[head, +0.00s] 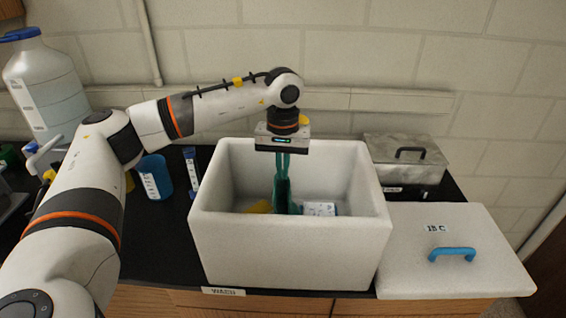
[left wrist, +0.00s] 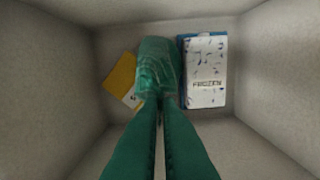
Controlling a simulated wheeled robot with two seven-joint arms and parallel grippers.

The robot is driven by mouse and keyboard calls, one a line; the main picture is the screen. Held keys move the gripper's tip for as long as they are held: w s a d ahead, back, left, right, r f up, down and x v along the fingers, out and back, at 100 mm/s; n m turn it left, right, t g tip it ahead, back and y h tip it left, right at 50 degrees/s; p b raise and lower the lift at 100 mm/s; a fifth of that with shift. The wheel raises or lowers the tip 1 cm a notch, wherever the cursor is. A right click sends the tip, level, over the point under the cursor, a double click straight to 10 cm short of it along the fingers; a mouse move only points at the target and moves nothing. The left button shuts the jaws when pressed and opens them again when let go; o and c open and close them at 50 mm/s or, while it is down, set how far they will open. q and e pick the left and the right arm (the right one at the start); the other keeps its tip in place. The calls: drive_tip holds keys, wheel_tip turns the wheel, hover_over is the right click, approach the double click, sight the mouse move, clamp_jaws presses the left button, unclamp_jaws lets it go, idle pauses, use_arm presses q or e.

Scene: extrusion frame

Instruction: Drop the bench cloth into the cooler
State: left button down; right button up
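The cooler (head: 214,237) is a white open box standing on the black bench. My left gripper (head: 283,178) reaches straight down into it from above. Its long green fingers are nearly together in the left wrist view (left wrist: 158,98). The bench cloth (left wrist: 156,66) is a green crumpled bundle at the fingertips, inside the cooler walls. The fingers look closed on it; its lower end is partly hidden in the head view, so I cannot tell whether it touches the floor. My right gripper is not in view.
In the cooler lie a white and blue pack marked FROZEN (left wrist: 206,72) and a yellow item (left wrist: 121,77). The cooler's lid (head: 400,262) with a blue handle lies to the right. A metal box (head: 405,160) stands behind it. A blue cup (head: 155,177) and large bottle (head: 45,85) stand left.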

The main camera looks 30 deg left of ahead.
use_arm(q)
drive_tip(key=shift+f, duration=0.3)
drive_tip(key=c, duration=2.1)
unclamp_jaws()
drive_tip(key=o, duration=1.2)
drive_tip(key=shift+c, duration=0.2)
drive_tip(key=shift+o, duration=0.5)
drive_tip(key=o, duration=0.6)
drive_tip(key=shift+c, duration=0.2)
drive_tip(key=shift+r, duration=0.2)
